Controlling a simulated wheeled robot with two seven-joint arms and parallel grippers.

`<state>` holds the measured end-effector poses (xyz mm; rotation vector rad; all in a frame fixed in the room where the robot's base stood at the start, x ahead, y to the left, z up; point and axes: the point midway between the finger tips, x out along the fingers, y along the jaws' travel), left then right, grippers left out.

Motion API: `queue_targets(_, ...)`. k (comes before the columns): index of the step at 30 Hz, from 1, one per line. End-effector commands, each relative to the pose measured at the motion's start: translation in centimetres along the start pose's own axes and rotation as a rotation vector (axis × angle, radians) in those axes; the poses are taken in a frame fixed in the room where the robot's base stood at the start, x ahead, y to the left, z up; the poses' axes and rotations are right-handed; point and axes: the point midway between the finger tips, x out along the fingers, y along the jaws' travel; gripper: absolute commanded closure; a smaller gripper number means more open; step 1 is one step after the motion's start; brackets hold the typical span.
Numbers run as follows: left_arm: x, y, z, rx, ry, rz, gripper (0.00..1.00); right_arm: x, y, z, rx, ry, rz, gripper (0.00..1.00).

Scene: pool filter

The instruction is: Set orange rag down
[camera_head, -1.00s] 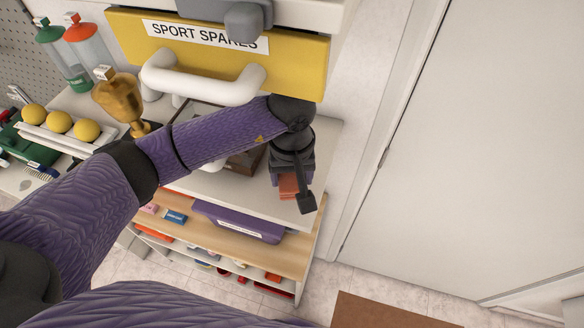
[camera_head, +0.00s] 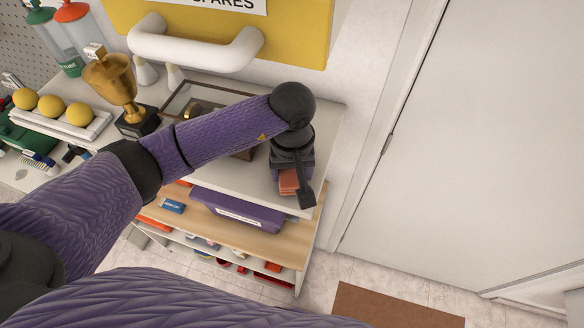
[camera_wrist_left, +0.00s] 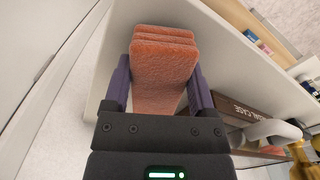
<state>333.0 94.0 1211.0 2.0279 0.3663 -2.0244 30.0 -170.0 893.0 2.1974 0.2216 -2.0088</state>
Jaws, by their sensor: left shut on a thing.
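The orange rag (camera_wrist_left: 160,70) is a folded, layered cloth. It sits between the two purple fingers of my left gripper (camera_wrist_left: 160,92) in the left wrist view. In the head view, my left gripper (camera_head: 290,178) is over the right end of the white shelf top (camera_head: 235,178), with a bit of the orange rag (camera_head: 289,183) showing below it. The gripper is shut on the rag. I cannot tell whether the rag touches the shelf top. My right gripper is not in view.
A glass-lidded case (camera_head: 205,100) and a gold trophy (camera_head: 113,85) stand left of the gripper. Yellow balls (camera_head: 52,105) sit further left. A purple bin (camera_head: 236,210) is on the wooden shelf below. A yellow sign board (camera_head: 290,30) with a white handle is behind.

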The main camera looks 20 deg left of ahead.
Motion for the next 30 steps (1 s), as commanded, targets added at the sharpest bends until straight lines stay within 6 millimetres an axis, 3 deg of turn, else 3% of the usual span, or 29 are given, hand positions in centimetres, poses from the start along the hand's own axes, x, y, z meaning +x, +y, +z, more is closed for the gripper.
queue_targets(12,0.9,0.0,0.0,0.0,0.0,0.0,0.83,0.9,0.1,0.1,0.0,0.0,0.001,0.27)
queue_targets(13,0.8,0.0,0.0,0.0,0.0,0.0,0.23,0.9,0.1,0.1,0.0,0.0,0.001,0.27)
queue_targets(16,0.7,0.0,0.0,0.0,0.0,0.0,0.02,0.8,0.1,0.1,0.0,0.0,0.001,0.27)
queue_targets(24,0.4,0.0,0.0,0.0,0.001,0.001,0.0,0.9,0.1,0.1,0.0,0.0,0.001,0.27)
queue_targets(30,-3.6,0.0,-0.2,0.0,0.006,0.003,0.0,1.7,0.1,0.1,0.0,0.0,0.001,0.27)
